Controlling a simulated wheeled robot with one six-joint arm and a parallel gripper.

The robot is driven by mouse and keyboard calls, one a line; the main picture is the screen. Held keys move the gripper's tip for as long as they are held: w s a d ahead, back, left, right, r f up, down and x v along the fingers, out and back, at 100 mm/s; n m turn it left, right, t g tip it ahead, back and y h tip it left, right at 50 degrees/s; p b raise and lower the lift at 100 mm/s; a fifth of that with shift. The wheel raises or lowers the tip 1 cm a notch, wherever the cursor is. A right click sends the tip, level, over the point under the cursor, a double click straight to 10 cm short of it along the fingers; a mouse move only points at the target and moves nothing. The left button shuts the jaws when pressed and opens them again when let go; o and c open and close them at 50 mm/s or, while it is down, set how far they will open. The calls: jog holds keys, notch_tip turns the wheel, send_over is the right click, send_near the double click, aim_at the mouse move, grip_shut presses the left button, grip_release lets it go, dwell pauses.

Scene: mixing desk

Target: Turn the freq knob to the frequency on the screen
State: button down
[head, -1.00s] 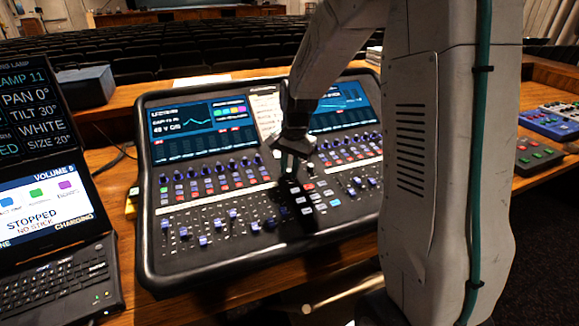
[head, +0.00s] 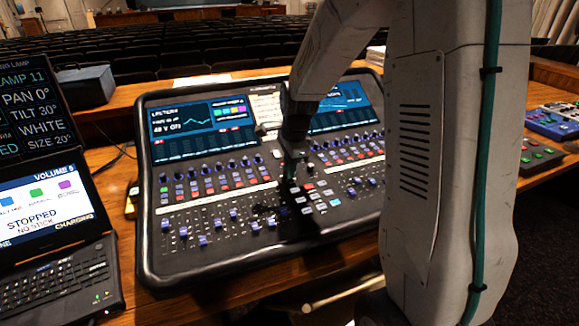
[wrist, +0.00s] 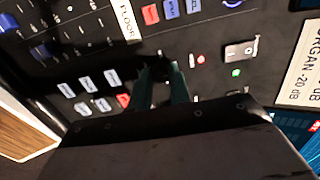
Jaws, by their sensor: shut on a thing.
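The mixing desk (head: 150,245) stands on the wooden table. My gripper (head: 289,180) points down at the middle of its panel. In the wrist view my two thin green fingertips (wrist: 162,72) are close together at the panel, shut on what I take to be the freq knob. The knob is almost wholly hidden between the fingers and its label does not show. The desk's left screen (head: 203,128) shows a blue page with a curve and coloured squares; its small text is too blurred to read a frequency. The right screen (head: 342,108) is partly behind my arm.
White and red buttons (wrist: 103,104) and small red and green lights (wrist: 235,73) lie close around the fingers. Several faders (head: 203,240) stand nearer the front. A laptop (head: 60,270) is at left, a small control box (head: 540,158) at right.

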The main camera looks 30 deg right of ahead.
dwell(0.4)
jog(key=c, duration=1.3)
grip_release()
jog(key=shift+r, duration=0.1)
notch_tip(320, 180, up, 8)
jog(key=s, duration=0.1)
jog(key=shift+f, duration=0.25)
